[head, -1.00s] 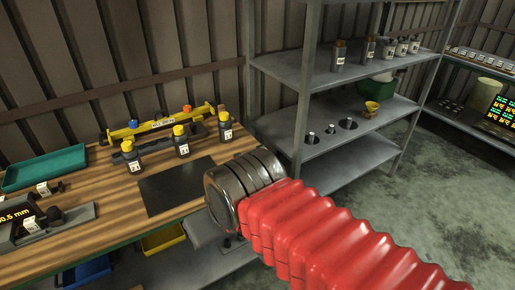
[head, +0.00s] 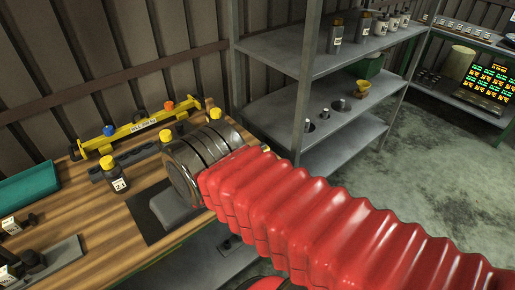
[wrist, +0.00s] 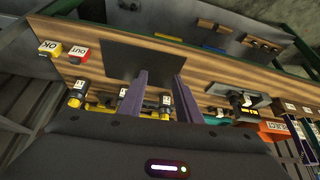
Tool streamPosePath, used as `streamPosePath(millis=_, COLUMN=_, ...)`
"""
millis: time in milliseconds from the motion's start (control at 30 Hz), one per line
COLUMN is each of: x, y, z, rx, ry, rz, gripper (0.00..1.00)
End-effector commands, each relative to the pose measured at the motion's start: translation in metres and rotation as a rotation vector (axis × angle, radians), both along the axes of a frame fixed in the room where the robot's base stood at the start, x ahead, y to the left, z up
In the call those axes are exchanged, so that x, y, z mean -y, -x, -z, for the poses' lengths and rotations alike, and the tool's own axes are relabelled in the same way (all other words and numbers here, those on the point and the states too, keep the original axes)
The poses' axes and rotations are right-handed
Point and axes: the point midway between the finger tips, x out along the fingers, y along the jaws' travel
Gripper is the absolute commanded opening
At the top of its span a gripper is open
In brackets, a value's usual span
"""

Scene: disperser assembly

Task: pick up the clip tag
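I cannot tell for sure which piece is the clip tag. Two small labelled pieces, a white-and-yellow OK piece (wrist: 50,48) and a white-and-red OUT piece (wrist: 79,53), sit at the left of the bench in the wrist view. A small white tagged piece (head: 11,226) is at the left edge in the head view. My gripper (wrist: 160,76) is open and empty, its two purple-grey fingers apart above the bench near a dark mat (wrist: 145,58). The OK and OUT pieces lie to the left of the fingers. In the head view my arm hides the gripper.
Yellow-capped bottles, one clear of my arm (head: 115,176), stand on the wooden bench before a yellow bar (head: 128,132). A teal tray (head: 28,184) is at the left. A grey shelf unit (head: 330,105) stands right of the bench. Open floor lies further right.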

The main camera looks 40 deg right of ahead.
Motion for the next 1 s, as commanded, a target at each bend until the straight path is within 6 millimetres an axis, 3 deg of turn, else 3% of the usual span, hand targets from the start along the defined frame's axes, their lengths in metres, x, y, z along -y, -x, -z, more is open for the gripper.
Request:
streamPosePath(millis=400, x=0.0, y=0.0, z=0.0, rx=0.0, ry=0.0, rz=0.0, gripper=0.32)
streamPosePath(millis=633, x=0.001, y=-0.002, z=0.007, rx=-0.03, ry=-0.046, rz=0.049, gripper=0.48)
streamPosePath(millis=867, x=0.002, y=-0.012, z=0.032, rx=-0.142, ry=-0.257, rz=0.27, gripper=0.64)
streamPosePath(millis=1000, x=0.007, y=-0.023, z=0.049, rx=-0.213, ry=-0.439, rz=0.463, gripper=0.66)
